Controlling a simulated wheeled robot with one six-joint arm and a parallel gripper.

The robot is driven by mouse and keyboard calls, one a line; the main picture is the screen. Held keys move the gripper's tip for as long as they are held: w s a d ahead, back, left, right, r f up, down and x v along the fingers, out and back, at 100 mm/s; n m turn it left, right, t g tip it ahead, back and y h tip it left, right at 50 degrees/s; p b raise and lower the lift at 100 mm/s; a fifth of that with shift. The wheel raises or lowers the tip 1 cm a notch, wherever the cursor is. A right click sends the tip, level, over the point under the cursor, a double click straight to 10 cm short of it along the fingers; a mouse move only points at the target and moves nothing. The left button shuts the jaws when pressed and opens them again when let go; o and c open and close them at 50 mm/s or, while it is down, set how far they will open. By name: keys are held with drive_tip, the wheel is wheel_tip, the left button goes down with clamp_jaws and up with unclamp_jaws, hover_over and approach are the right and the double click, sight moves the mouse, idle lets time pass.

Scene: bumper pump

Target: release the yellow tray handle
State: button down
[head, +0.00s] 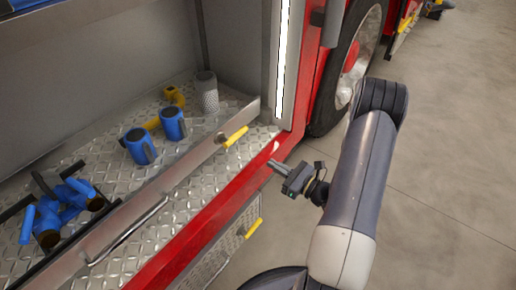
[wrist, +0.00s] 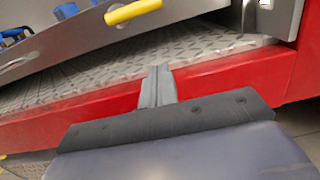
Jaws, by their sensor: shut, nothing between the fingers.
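The yellow tray handle (head: 236,137) sits on the front lip of the metal tray (head: 172,178) in the truck's compartment. In the wrist view the handle (wrist: 132,11) is at the top, left of centre. My gripper (head: 273,165) is in front of the red sill, to the lower right of the handle and apart from it. In the wrist view my gripper (wrist: 158,72) points toward the tread plate with its fingers together. The fingers are shut and hold nothing.
Blue fittings (head: 172,123) and a grey cylinder (head: 206,91) stand in the compartment. A blue pump-like part (head: 62,212) sits at left. A second yellow handle (head: 254,228) is on the lower panel. A truck wheel (head: 348,65) stands behind my arm. Floor at right is clear.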

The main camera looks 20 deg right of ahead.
sight(251, 157)
drive_tip(key=b+x, duration=0.1)
drive_tip(key=x, duration=0.8)
drive_tip(key=shift+w+a, duration=0.3)
drive_tip(key=shift+a, duration=0.05)
wheel_tip(251, 157, up, 2)
drive_tip(key=shift+w+r, duration=0.15)
drive_tip(key=shift+w, duration=0.05)
drive_tip(key=shift+w+a+r, duration=0.1)
drive_tip(key=shift+a+r, duration=0.05)
drive_tip(key=shift+r, duration=0.65)
